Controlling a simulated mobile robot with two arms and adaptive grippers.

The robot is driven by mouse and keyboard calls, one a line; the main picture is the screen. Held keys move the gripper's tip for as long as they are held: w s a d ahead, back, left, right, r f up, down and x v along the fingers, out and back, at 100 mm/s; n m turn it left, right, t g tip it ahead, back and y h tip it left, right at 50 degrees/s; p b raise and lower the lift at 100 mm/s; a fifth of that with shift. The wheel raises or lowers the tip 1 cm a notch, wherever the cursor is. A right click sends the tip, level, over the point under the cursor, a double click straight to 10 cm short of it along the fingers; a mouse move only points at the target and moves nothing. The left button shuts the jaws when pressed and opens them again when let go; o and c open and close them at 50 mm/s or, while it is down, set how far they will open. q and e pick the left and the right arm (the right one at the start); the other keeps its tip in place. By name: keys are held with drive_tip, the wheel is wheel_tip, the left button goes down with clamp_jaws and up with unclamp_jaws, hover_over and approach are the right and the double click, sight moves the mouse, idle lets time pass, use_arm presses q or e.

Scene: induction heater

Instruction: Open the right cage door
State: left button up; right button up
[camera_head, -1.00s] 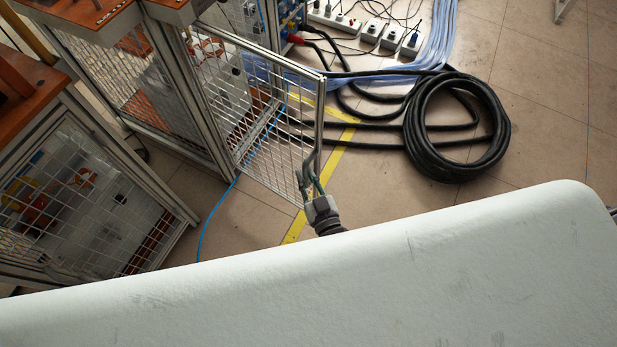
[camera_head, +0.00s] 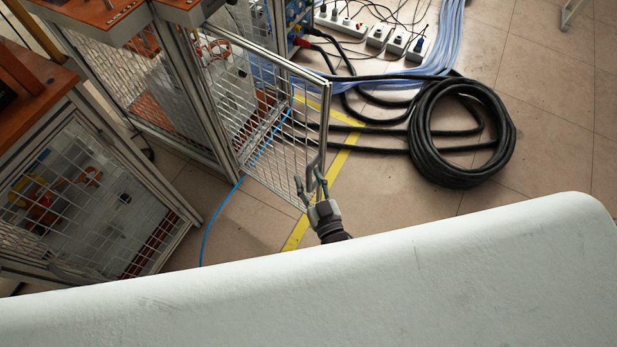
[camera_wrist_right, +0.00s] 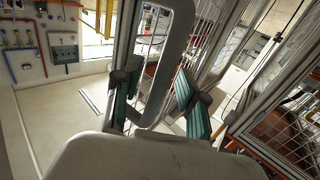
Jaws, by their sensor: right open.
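The cage door (camera_head: 325,115), a mesh panel in a metal frame, stands swung out from the cage over the floor in the head view. My right gripper (camera_head: 309,184) is at the lower free corner of the door, with its fingers spread. In the right wrist view, my right gripper (camera_wrist_right: 155,98) is open, one teal-padded finger on each side of the grey door handle (camera_wrist_right: 172,62). The handle passes between the fingers; I cannot tell whether either finger touches it. My left gripper is not in view.
A coiled black hose (camera_head: 428,150) lies on the floor right of the door. Power strips (camera_head: 380,38) and cables lie behind it. Another mesh cage (camera_head: 85,210) stands at the left.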

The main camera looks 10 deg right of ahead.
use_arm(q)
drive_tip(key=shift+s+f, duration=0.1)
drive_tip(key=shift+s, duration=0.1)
use_arm(e)
drive_tip(key=s+d, duration=0.1)
drive_tip(key=s, duration=1)
drive_tip(key=shift+s+d, duration=0.35)
drive_tip(key=shift+d, duration=0.05)
